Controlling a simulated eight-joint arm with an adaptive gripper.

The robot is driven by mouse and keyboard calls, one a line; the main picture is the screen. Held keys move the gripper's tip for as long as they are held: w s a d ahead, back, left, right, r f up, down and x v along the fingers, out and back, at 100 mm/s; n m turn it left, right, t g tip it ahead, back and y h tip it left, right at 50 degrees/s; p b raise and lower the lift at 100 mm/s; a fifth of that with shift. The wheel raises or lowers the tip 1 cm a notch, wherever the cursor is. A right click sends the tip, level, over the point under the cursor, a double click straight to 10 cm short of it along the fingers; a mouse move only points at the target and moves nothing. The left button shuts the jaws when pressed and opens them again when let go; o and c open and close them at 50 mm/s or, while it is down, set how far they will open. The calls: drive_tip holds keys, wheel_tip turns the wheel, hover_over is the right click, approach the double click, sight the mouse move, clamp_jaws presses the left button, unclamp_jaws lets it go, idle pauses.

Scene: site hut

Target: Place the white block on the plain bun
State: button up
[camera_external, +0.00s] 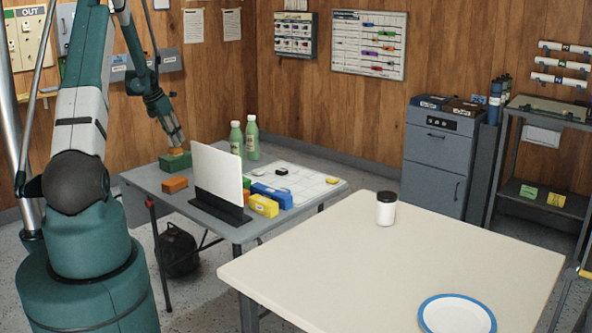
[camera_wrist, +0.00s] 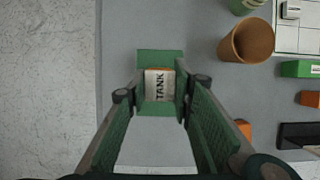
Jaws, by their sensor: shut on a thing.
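My gripper (camera_wrist: 160,92) points down at the far left of the grey table, and it also shows in the external view (camera_external: 174,143). Its fingers are closed around a small block with a white face marked "TANK" (camera_wrist: 160,86) and an orange edge. This block is at the top of a green block (camera_wrist: 158,57), which also shows below the fingers in the external view (camera_external: 175,162). I cannot tell whether the labelled block touches the green one. I see no plain white block and no bun that I can make out.
A white panel (camera_external: 217,172) stands upright on the grey table, with blue (camera_external: 271,193), yellow (camera_external: 263,206) and orange (camera_external: 175,184) blocks around it. Two green bottles (camera_external: 251,139) stand behind. A brown cup (camera_wrist: 247,42) is nearby. The cream table (camera_external: 385,260) holds a jar (camera_external: 386,209) and a plate (camera_external: 457,316).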

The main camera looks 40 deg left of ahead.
drive_tip(key=shift+f, duration=0.2)
drive_tip(key=o, duration=0.9)
drive_tip(key=shift+r, duration=0.1)
drive_tip(key=shift+r, duration=0.1)
drive_tip(key=p+v, duration=0.1)
drive_tip(key=v, duration=1.1)
idle(0.5)
